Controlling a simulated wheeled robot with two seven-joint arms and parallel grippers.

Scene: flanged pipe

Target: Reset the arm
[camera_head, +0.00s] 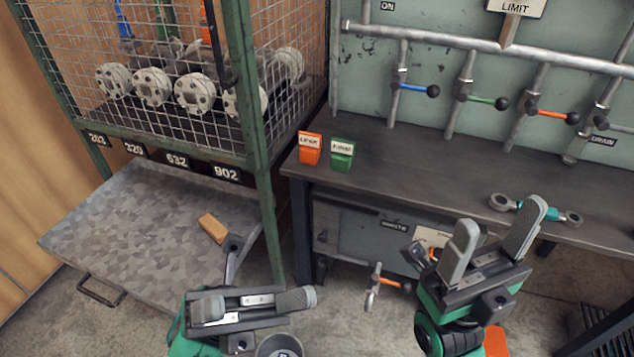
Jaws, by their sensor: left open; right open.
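My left gripper (254,302) is at the bottom centre-left, in front of the cage and the low metal tray. Its two grey fingers are apart with nothing between them. My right gripper (494,243) is at the lower right, in front of the workbench. Its two fingers point up and stand apart, with nothing between them. In the picture its right finger overlaps a double-ended wrench (537,211) with a teal middle that lies on the bench. Part of the wrench is hidden behind that finger.
A green-framed cage (246,92) holds several flanged pipes (195,93). A tan block (213,228) lies on the metal tray (130,224). An orange tag (310,148) and a green tag (341,155) stand on the workbench (420,165). Pipes with blue (414,88), green and orange handles line the back.

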